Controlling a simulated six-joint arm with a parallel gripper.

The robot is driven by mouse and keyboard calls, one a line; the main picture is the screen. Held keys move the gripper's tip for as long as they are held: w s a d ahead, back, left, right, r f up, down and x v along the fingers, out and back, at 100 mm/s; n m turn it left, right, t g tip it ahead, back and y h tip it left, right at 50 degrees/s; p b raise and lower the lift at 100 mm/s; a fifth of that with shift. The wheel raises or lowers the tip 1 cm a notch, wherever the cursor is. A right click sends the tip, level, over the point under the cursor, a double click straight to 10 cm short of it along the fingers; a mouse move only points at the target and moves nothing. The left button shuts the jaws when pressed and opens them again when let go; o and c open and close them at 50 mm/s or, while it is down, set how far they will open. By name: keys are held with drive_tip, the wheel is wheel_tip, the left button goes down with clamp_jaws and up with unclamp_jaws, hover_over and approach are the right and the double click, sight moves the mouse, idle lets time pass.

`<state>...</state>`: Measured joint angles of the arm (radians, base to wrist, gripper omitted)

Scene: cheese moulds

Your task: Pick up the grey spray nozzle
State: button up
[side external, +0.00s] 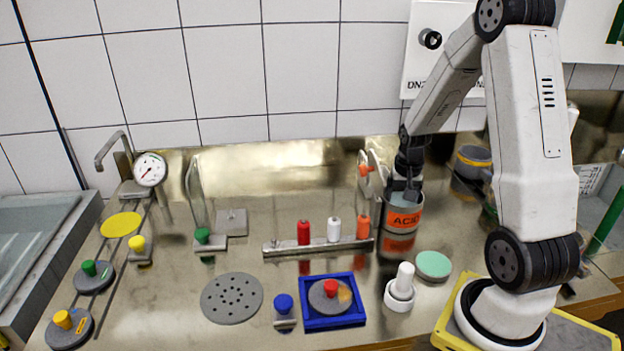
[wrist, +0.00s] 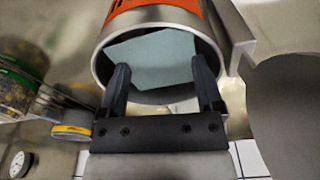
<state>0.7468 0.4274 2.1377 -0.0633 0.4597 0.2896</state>
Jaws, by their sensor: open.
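I cannot make out a grey spray nozzle for certain in either view. A metal bar rack (side external: 286,249) on the bench carries a red nozzle-like piece (side external: 303,232), a white one (side external: 334,229) and an orange one (side external: 363,228). My gripper (side external: 405,191) is open and points down at the mouth of a steel can with an orange ACID label (side external: 404,221). In the wrist view my two fingers (wrist: 160,68) are apart at the rim of the can (wrist: 103,68). A flat pale grey-blue piece (wrist: 150,52) shows inside the can, beyond the fingertips.
A blue tray (side external: 333,322) with a red-knobbed disc, a perforated disc (side external: 232,298), a white knobbed piece (side external: 400,290) and a green round pad (side external: 433,265) lie in front. A dial gauge (side external: 150,169) stands at left. Bare bench shows between them.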

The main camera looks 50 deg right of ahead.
sight(401, 202)
drive_tip(key=shift+f, duration=0.2)
drive_tip(key=shift+w+d+f, duration=0.1)
drive_tip(key=shift+d+f, duration=0.05)
drive_tip(key=shift+f, duration=1.1)
drive_tip(key=shift+w+d+f, duration=0.1)
drive_tip(key=shift+d+f, duration=0.05)
drive_tip(key=shift+f, duration=1.05)
clamp_jaws()
